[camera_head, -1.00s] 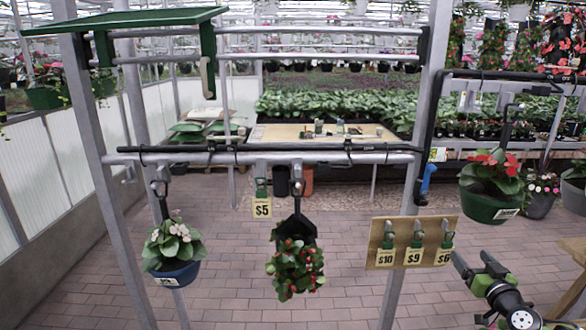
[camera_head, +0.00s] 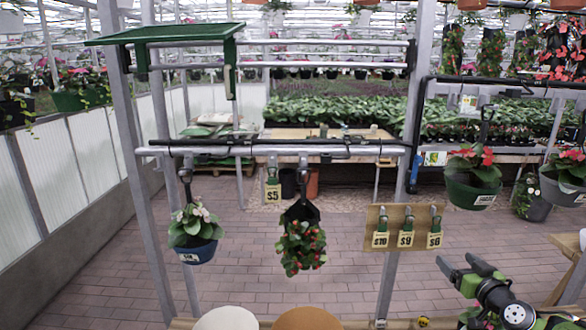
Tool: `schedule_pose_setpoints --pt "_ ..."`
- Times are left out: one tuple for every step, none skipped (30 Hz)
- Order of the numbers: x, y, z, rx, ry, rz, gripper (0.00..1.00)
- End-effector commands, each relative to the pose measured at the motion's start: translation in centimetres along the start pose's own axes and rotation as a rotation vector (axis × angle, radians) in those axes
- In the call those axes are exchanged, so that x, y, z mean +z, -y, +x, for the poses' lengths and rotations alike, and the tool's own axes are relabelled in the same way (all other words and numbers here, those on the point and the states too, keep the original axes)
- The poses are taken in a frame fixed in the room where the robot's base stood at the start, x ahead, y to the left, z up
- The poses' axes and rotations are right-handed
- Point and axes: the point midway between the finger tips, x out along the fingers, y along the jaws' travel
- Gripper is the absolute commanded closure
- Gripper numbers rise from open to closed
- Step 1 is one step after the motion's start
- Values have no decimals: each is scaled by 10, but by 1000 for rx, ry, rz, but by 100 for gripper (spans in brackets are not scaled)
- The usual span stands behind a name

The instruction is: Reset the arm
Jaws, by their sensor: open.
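My gripper (camera_head: 462,264) is at the lower right, in front of the brick floor. Its two dark fingers are apart, pointing up and left, with nothing between them. The black and green wrist (camera_head: 497,298) shows behind them, and the arm runs out of view at the lower right corner. No basket or tag touches the gripper.
A metal rack (camera_head: 330,150) carries a blue basket (camera_head: 198,250) and a red-flowered basket (camera_head: 301,245). A price board (camera_head: 403,227) hangs right of them, near the gripper. A wooden edge (camera_head: 375,323) with two round objects crosses the bottom. Open brick floor lies behind.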

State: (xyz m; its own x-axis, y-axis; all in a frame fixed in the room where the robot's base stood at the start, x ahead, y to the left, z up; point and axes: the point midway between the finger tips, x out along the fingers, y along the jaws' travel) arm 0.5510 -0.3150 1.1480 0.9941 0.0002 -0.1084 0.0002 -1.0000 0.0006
Motion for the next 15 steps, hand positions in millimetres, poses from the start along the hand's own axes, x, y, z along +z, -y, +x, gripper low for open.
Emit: schedule_pose_setpoints --pt "-5 12 2 -19 18 -9 19" --pt "-8 20 3 -33 35 -16 19" --pt "-11 31 4 -50 58 -23 19" --pt "-13 41 5 -65 78 -28 19" --pt "-16 52 5 -81 99 -36 19" --pt "-19 67 5 -102 130 -45 19" --pt "-22 78 4 -118 156 -54 19" --pt "-25 91 3 -135 182 -62 19" --pt "-28 108 0 -153 221 -73 19" --pt "-31 121 -3 -167 250 -82 19" --pt "-34 135 -7 -181 281 -92 19" --pt "-37 155 -14 -197 328 -105 19" --pt "-40 170 -21 -208 365 -116 19" --pt "-42 186 -30 -218 405 -128 19" --pt "-46 209 -45 -226 461 -144 19"
